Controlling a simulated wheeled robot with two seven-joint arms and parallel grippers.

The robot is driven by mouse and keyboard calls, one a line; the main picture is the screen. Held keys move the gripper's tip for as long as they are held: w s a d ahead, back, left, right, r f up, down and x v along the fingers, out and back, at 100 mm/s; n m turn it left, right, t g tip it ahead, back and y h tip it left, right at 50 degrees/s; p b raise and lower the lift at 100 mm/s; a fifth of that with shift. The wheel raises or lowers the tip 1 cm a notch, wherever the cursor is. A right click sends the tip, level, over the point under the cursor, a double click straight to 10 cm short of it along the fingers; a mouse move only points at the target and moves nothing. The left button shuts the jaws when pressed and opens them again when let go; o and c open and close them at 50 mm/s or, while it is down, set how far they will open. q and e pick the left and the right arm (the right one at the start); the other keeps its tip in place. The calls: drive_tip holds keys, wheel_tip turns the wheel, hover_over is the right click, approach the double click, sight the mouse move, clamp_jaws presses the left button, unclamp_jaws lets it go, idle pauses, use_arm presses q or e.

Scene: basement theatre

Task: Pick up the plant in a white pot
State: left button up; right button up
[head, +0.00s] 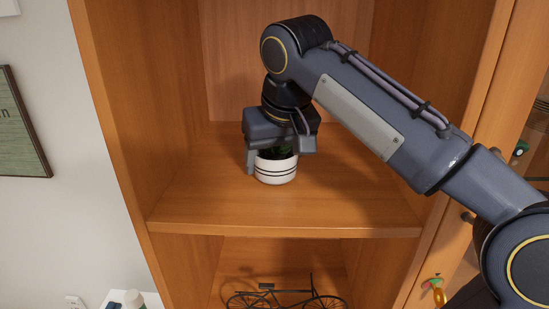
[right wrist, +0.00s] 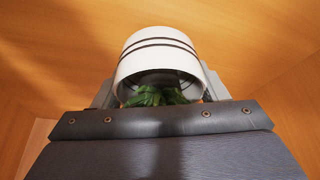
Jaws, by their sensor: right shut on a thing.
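The plant in a white pot (head: 276,170) stands upright on the wooden shelf (head: 350,215) in the head view. The pot is white with dark stripes, and its green leaves are partly hidden under my gripper. My right gripper (head: 277,165) reaches down over it from above, with its fingers on either side of the pot, shut on it. In the right wrist view the pot (right wrist: 160,50) fills the space between the fingers, with green leaves (right wrist: 155,96) at its rim. I cannot tell whether the pot touches the shelf. My left gripper is not in view.
Wooden cabinet walls (head: 112,110) stand left and right of the shelf. A model bicycle (head: 285,300) sits on the shelf below. A framed picture (head: 22,125) hangs on the wall at left. The shelf around the pot is clear.

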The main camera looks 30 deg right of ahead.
drive_tip(key=shift+r, duration=0.8)
drive_tip(key=s+r+p, duration=0.3)
drive_tip(key=s+r, duration=0.8)
drive_tip(key=s, duration=0.3)
drive_tip(key=shift+d+r, duration=0.15)
drive_tip(key=shift+d, duration=0.2)
